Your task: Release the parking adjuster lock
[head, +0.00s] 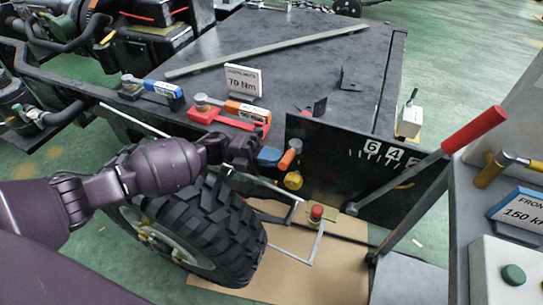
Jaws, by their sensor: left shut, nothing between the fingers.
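My left gripper (246,160) is dark and shut with nothing in it. It is at the end of my purple arm, above the tyre and beside the black panel's left edge. I cannot tell for certain which part is the parking adjuster lock. A red knob on a yellowish base (316,213) stands low, right of the tyre. An orange-handled part (290,154) and a yellow round part (293,180) sit close to the right of my gripper. A long lever with a red handle (474,130) slants up at the right, in front of the black numbered panel (330,150). My right gripper is out of view.
The big black tyre (222,235) lies below my arm, near a brown board (335,275). The dark chassis deck (300,50) carries a long bar, a "70 Nm" sign (243,80) and a red tray (228,122). A grey console with a green button (513,274) stands at right.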

